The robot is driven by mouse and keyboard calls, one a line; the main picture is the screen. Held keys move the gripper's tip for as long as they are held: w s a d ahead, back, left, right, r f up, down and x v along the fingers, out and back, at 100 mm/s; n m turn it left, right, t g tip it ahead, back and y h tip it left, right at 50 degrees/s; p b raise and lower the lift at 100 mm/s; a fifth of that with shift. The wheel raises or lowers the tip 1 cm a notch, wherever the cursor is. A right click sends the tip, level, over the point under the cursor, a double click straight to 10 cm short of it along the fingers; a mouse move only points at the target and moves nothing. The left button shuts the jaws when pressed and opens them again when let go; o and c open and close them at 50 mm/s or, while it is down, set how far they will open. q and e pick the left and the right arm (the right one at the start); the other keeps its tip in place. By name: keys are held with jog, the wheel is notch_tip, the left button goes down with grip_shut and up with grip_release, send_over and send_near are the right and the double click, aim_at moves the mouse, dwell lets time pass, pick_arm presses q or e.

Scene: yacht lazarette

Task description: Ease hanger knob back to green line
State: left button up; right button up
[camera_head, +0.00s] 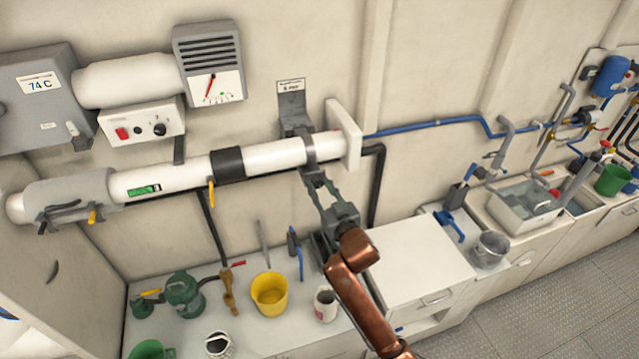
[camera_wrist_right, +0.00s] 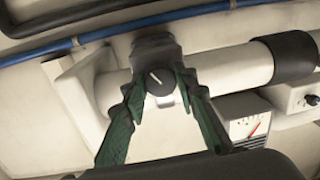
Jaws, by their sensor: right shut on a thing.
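The hanger knob (camera_wrist_right: 158,80) is dark and round with a white pointer line, set on the hanger strap around the white pipe (camera_head: 270,157). My right gripper (camera_wrist_right: 161,82) is shut on the knob, one green-padded finger on each side. In the head view my right gripper (camera_head: 314,176) reaches up to the strap from below and hides the knob. The wall gauge (camera_head: 223,83) has a red needle pointing up and a small green mark on its dial. It also shows in the wrist view (camera_wrist_right: 246,127). My left gripper is not in view.
A hanger bracket (camera_head: 294,109) with a label above it fixes the strap to the wall. A white plate (camera_head: 345,134) stands close to the right of it. A yellow bucket (camera_head: 269,294), a mug (camera_head: 325,305) and a green pump (camera_head: 184,293) stand on the bench below.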

jog(key=shift+n+p, duration=0.4)
jog(key=shift+n, duration=0.6)
jog(key=o, duration=1.2)
jog(key=shift+c, duration=0.2)
jog(key=v, duration=1.2)
jog(key=shift+a+r, duration=0.1)
